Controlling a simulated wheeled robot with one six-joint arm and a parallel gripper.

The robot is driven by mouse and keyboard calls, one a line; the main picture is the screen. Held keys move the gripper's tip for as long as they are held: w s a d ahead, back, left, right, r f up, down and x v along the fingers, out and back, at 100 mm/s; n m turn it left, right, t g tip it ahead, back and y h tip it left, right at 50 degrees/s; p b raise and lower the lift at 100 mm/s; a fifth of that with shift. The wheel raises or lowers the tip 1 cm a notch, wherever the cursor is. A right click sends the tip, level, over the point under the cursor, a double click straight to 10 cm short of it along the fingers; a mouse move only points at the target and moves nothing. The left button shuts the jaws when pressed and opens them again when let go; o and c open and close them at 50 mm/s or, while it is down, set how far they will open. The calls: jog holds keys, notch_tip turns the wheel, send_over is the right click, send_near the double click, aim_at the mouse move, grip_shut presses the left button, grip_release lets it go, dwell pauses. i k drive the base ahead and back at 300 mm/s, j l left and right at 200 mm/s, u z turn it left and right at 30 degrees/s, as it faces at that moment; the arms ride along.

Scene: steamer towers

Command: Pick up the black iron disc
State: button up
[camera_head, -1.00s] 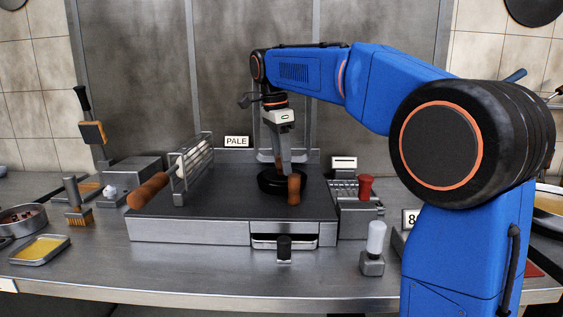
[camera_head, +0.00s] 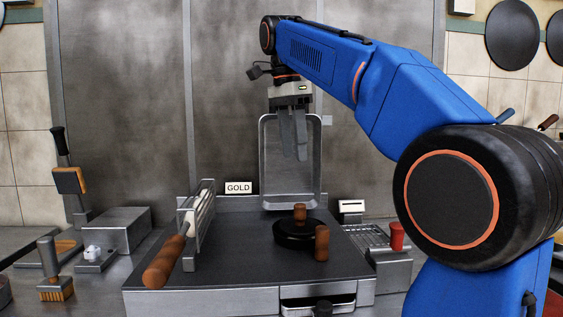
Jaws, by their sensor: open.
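The black iron disc (camera_head: 289,238) lies flat on the dark griddle plate (camera_head: 225,252), right of its middle. A brown wooden knob (camera_head: 300,213) stands up from the disc. A second brown wooden grip (camera_head: 321,243) stands at the disc's right edge; I cannot tell whether it is fixed to it. My gripper (camera_head: 293,152) hangs well above the disc, fingers pointing down, open and empty. It is in front of an upright metal tray (camera_head: 266,165).
A sign reading GOLD (camera_head: 238,188) is behind the plate. A red-knobbed device (camera_head: 397,236) stands to the right. A drawer (camera_head: 318,303) juts out at the front.

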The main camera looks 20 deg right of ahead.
aim_at(299, 225)
jog(key=k, duration=1)
